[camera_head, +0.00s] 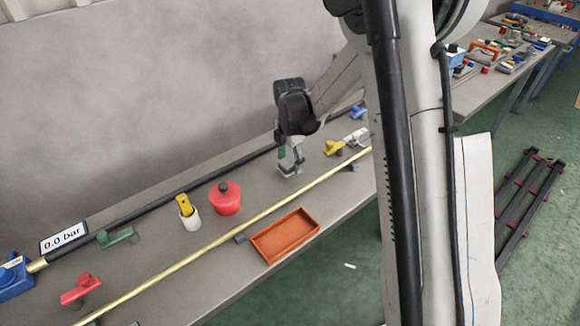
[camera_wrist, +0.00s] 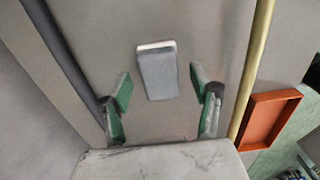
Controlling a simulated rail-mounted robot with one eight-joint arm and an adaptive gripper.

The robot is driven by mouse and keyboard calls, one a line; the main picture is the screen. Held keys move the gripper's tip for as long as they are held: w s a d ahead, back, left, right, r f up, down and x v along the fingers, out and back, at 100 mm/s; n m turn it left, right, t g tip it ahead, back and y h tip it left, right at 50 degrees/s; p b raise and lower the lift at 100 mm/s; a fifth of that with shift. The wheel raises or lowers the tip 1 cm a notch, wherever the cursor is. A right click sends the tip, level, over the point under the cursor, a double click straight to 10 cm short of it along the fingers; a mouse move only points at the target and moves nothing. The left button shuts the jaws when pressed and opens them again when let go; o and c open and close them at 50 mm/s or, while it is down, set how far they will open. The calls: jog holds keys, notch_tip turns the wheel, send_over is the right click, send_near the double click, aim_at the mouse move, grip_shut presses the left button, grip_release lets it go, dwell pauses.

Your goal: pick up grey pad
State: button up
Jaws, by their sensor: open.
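The grey pad (camera_wrist: 158,73) is a small rectangular block with a pale far edge. In the wrist view it lies on the grey table top, between the green-padded fingers of my gripper (camera_wrist: 160,84), with a gap on each side. My gripper is open and empty. In the head view my gripper (camera_head: 290,158) points down over the table, and a small grey piece (camera_head: 287,171), which looks like the pad, shows under it. I cannot tell how far the fingertips are above the table.
A yellow rod (camera_head: 215,237) and a black hose (camera_head: 160,206) run along the table on either side. An orange tray (camera_head: 259,246) sits at the front edge.

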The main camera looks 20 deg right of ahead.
jog(key=shift+f, duration=0.4)
jog(key=c, duration=1.3)
jog(key=shift+r, duration=0.1)
